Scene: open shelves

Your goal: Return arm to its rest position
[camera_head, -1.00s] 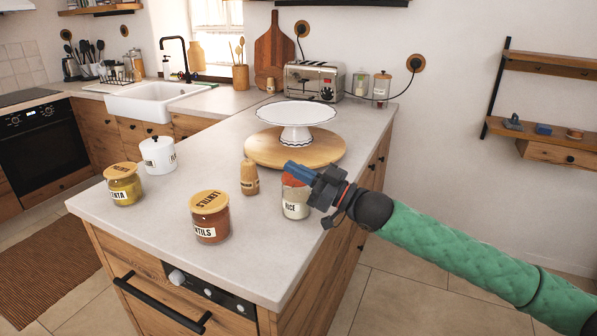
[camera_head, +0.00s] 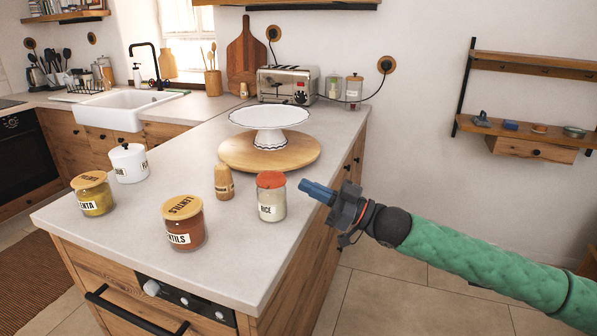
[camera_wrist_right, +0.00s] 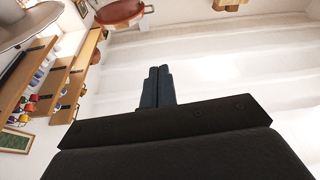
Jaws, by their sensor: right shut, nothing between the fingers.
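My right gripper (camera_head: 318,192) is shut and empty, with its blue fingers side by side. In the head view it is just right of the rice jar (camera_head: 271,200), off the counter's right edge, with a small gap between them. My green-sleeved right arm comes in from the lower right. The shut fingers also show in the right wrist view (camera_wrist_right: 157,86), with nothing between them. The rice jar has a red lid and stands upright on the counter. My left gripper is not in view.
The counter (camera_head: 120,215) also holds a lentils jar (camera_head: 185,222), a yellow jar (camera_head: 93,194), a white pot (camera_head: 128,163), a wooden shaker (camera_head: 223,181) and a cake stand (camera_head: 269,120) on a round board. Wall shelves (camera_head: 530,140) are at right. Floor right of the counter is clear.

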